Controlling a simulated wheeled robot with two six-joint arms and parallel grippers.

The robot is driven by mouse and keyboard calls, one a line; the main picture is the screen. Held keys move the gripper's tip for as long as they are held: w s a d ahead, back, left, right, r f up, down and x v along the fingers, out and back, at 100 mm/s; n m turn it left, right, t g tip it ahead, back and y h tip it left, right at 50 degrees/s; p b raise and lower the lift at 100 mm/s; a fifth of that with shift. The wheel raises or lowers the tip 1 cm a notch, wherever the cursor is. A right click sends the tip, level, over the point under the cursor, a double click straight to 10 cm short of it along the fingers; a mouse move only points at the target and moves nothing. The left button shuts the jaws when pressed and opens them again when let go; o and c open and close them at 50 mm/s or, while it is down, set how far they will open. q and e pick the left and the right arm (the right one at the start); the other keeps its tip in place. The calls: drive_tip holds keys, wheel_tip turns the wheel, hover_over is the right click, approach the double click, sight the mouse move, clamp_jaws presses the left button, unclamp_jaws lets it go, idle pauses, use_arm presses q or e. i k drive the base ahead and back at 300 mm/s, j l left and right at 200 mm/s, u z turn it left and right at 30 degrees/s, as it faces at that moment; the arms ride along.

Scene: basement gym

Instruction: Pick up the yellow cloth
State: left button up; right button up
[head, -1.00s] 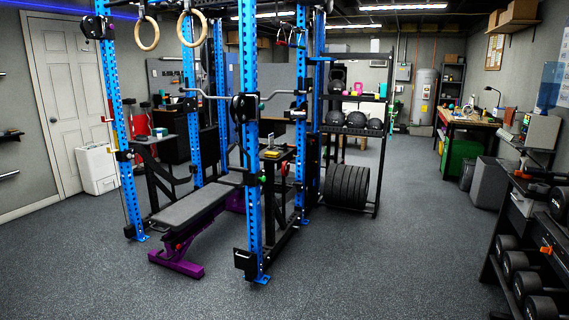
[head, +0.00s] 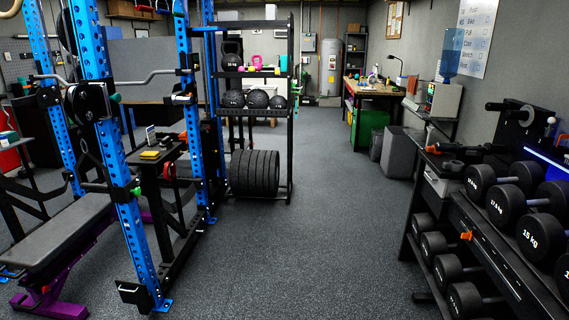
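A small yellow item (head: 150,155) lies on a small dark side table (head: 165,153) by the blue rack. It may be the yellow cloth, but it is too small to tell for sure. A small upright object with a pale face (head: 151,135) stands just behind it. Neither of my grippers shows in the head view.
The blue rack (head: 115,180) and padded bench (head: 55,235) stand at the left. A black shelf (head: 288,110) holds balls and plates. A dumbbell rack (head: 480,255) is at the right. Grey floor (head: 310,240) between them is clear towards the workbench (head: 378,88).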

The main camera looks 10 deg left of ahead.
sight(146, 155)
drive_tip(key=i, duration=1.95)
